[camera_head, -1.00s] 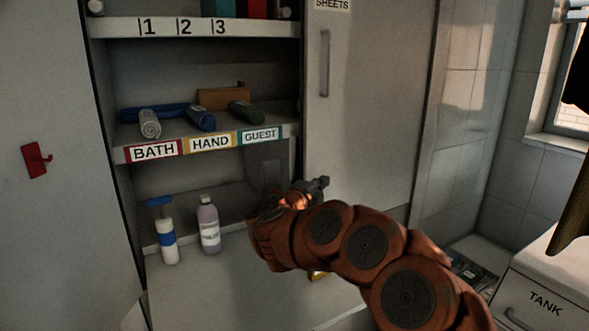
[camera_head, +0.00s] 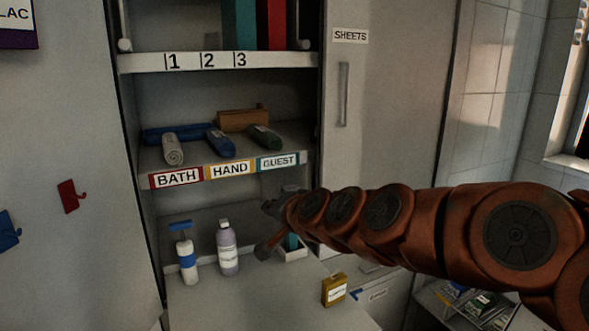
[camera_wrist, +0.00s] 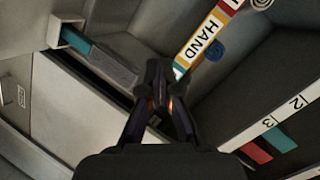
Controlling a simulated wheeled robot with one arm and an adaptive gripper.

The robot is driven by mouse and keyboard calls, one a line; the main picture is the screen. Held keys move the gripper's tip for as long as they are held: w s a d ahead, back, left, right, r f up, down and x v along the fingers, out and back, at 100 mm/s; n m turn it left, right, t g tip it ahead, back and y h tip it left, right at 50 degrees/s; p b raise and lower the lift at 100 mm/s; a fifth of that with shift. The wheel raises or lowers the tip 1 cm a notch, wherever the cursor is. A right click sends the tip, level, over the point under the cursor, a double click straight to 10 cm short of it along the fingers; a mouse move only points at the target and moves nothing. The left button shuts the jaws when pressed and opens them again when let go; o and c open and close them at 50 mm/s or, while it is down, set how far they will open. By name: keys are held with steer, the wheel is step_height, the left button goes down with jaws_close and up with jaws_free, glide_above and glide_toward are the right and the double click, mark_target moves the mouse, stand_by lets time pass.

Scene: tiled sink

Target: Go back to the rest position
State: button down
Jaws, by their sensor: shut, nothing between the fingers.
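My arm reaches in from the right in the head view, with my gripper (camera_head: 271,212) at the cabinet, below the GUEST end of the middle shelf. In the wrist view the fingers of my gripper (camera_wrist: 160,72) converge at their tips with nothing held between them. The gripper is to the right of the lilac bottle (camera_head: 228,248) and the white pump bottle with a blue band (camera_head: 187,258). Both bottles stand upright. My arm partly hides the small white bin (camera_head: 292,254) behind it.
The middle shelf, labelled BATH, HAND and GUEST (camera_head: 277,161), holds grey (camera_head: 173,150), blue (camera_head: 220,144) and green (camera_head: 263,137) rolled towels. A yellow box (camera_head: 334,290) stands at the counter's right. The counter's front (camera_head: 240,305) is clear. A red hook (camera_head: 71,196) projects at left.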

steer(key=s+d+f+n+g+h+p, duration=0.1)
steer(key=s+d+f+g, duration=0.3)
steer(key=s, duration=0.9)
steer(key=s+d+f+n+g+h+p, duration=0.2)
steer(key=s+d+f+g, duration=0.3)
steer(key=s+d, duration=0.6)
steer(key=s+d+f+n+g+h+p, duration=0.2)
steer(key=s+d, duration=0.6)
steer(key=s, duration=0.8)
step_height(320, 180, down, 3)
steer(key=g+h, duration=0.2)
steer(key=shift+s+g, duration=0.35)
steer(key=shift+g, duration=0.05)
steer(key=c, duration=1.8)
jaws_free()
steer(key=shift+c, duration=0.2)
